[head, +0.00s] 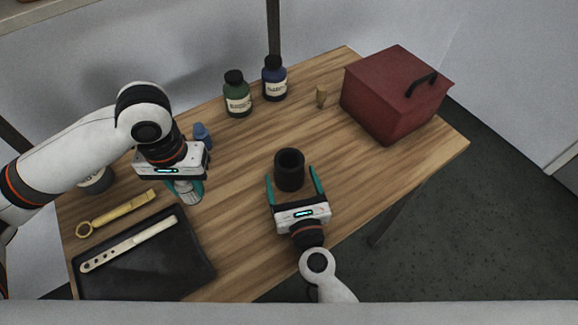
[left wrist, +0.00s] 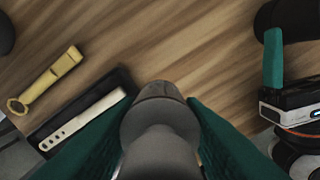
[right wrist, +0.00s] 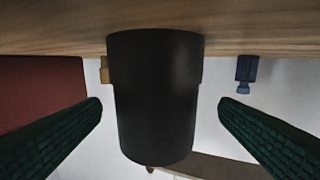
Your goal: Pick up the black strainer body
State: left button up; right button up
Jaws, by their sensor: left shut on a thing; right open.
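The black strainer body (head: 289,170) is a dark open-topped cylinder standing on the wooden table in the head view. My right gripper (head: 294,186) is open, with its green fingers on either side of the cylinder. In the right wrist view the black strainer body (right wrist: 155,97) fills the middle between the open fingers, with gaps on both sides. My left gripper (head: 187,190) is shut on a grey metallic rounded piece (left wrist: 158,125), seen close up in the left wrist view. Its lower end is partly hidden by the fingers in the head view.
A black tray (head: 150,265) holds a pale perforated strip (head: 128,244); a yellow tool (head: 116,213) lies beside it. Green (head: 237,98) and blue (head: 274,82) bottles, a small tan piece (head: 321,96) and a red box (head: 390,100) stand at the back. The table centre is clear.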

aim_at(287, 159)
pick_arm(q)
notch_tip(287, 159, up, 2)
jog(key=shift+p, duration=0.9)
pick_arm(e)
jog(key=x, duration=0.5)
jog(key=shift+d+r, duration=0.15)
jog(key=shift+r, duration=0.15)
jog(key=shift+w+f, duration=0.1)
jog(key=shift+w, duration=0.25)
jog(key=shift+s, duration=0.1)
jog(key=c, duration=1.2)
